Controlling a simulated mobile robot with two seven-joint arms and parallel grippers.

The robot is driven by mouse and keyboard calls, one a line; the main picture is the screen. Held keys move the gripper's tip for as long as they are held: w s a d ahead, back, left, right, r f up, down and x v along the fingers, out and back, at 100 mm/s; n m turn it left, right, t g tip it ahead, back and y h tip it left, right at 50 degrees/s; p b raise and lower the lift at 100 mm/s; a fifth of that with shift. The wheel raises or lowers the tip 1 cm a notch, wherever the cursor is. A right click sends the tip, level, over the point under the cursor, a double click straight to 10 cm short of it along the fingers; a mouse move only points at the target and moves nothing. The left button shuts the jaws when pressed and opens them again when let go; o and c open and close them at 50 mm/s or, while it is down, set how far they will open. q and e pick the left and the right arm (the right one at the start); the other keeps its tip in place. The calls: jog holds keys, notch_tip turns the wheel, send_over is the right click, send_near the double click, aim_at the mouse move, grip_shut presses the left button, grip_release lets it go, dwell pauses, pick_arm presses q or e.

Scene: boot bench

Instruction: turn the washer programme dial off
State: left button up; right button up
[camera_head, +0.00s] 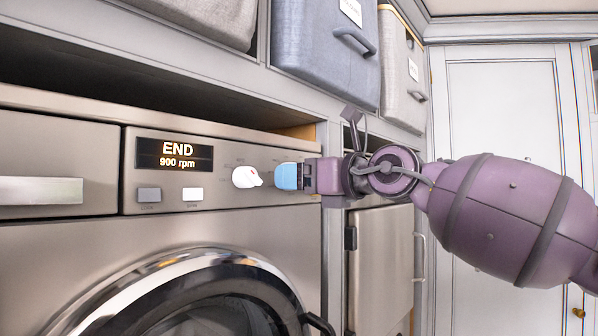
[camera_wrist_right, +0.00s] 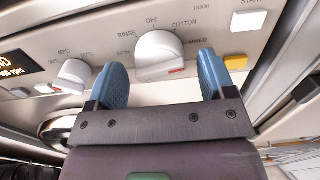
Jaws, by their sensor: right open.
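The white programme dial (camera_wrist_right: 160,52) shows in the right wrist view, with OFF printed above it, RINSE to its left and COTTON to its right. Its red mark shows at the lower right of the knob, not under OFF. My right gripper (camera_wrist_right: 164,78) is open, with one blue finger on each side of the dial; I cannot tell whether they touch it. In the head view the right gripper (camera_head: 287,176) is at the washer panel and hides this dial. My left gripper is not in view.
A second white dial (camera_head: 246,177), with temperature labels, is close left of the gripper. The display (camera_head: 175,155) reads END, 900 rpm. A yellow button (camera_wrist_right: 236,62) and a white START button (camera_wrist_right: 248,22) are right of the programme dial. The round door (camera_head: 190,290) is below.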

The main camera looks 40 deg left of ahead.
jog(key=shift+a, duration=0.4)
jog(key=c, duration=0.9)
